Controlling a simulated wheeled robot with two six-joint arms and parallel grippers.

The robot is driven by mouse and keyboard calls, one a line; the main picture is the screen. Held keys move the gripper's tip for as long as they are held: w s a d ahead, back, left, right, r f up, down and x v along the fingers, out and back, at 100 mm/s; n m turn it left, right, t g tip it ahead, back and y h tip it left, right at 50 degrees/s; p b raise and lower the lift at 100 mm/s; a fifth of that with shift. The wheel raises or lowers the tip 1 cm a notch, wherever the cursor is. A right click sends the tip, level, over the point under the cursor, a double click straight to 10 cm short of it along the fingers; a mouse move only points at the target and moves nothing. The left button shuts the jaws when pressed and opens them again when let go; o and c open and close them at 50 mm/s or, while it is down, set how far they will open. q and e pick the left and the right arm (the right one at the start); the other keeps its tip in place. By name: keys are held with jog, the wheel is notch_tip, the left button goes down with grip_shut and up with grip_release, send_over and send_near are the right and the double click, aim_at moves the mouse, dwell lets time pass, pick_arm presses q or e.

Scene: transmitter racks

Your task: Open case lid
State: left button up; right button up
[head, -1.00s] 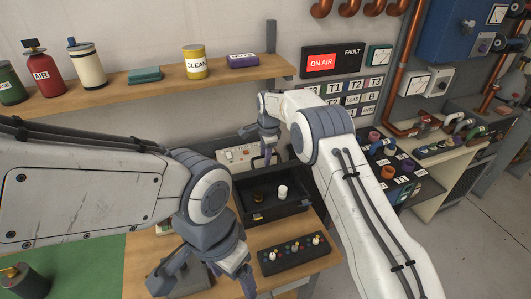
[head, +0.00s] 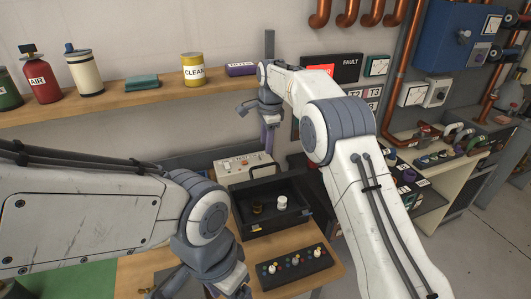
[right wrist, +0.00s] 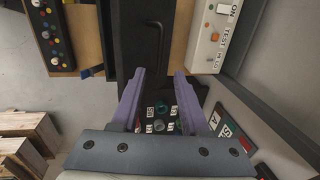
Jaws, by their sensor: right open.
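The black case (head: 277,226) sits on the wooden bench, with a brass part and a white part visible inside it. Its dark lid seems to stand raised at the back right, partly behind my right arm; I cannot tell its exact angle. In the right wrist view a black panel with a bar handle (right wrist: 152,42), apparently the lid, lies just beyond the fingertips. My right gripper (head: 267,146) is above and behind the case, open and empty; its purple fingers (right wrist: 158,75) show apart in the wrist view. My left gripper is mostly cut off at the bottom edge, its fingers unclear.
A cream test box (head: 243,168) stands behind the case. A black panel with knobs (head: 294,268) lies in front. A wooden shelf (head: 120,97) with cans and bottles runs along the wall. Black connector panels are at the right.

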jog(key=shift+r, duration=0.25)
jog(key=shift+f, duration=0.1)
jog(key=c, duration=0.7)
jog(key=shift+w+d+f+t, duration=0.1)
jog(key=shift+d+f+t, duration=0.05)
jog(key=shift+f+t, duration=0.15)
grip_shut()
jog(key=f+t, duration=0.1)
jog(key=d+f+t+b, duration=0.1)
jog(key=d+f+t, duration=0.1)
jog(key=shift+s+t+b, duration=0.35)
jog(key=shift+t, duration=0.05)
jog(key=s+t+y+b, duration=0.1)
jog(key=s+t+y, duration=0.25)
jog(key=s, duration=0.45)
jog(key=shift+h, duration=0.45)
jog(key=p+x, duration=0.2)
jog(key=x, duration=0.6)
jog(key=shift+f+p, duration=0.3)
jog(key=shift+p, duration=0.05)
jog(key=shift+x, duration=0.85)
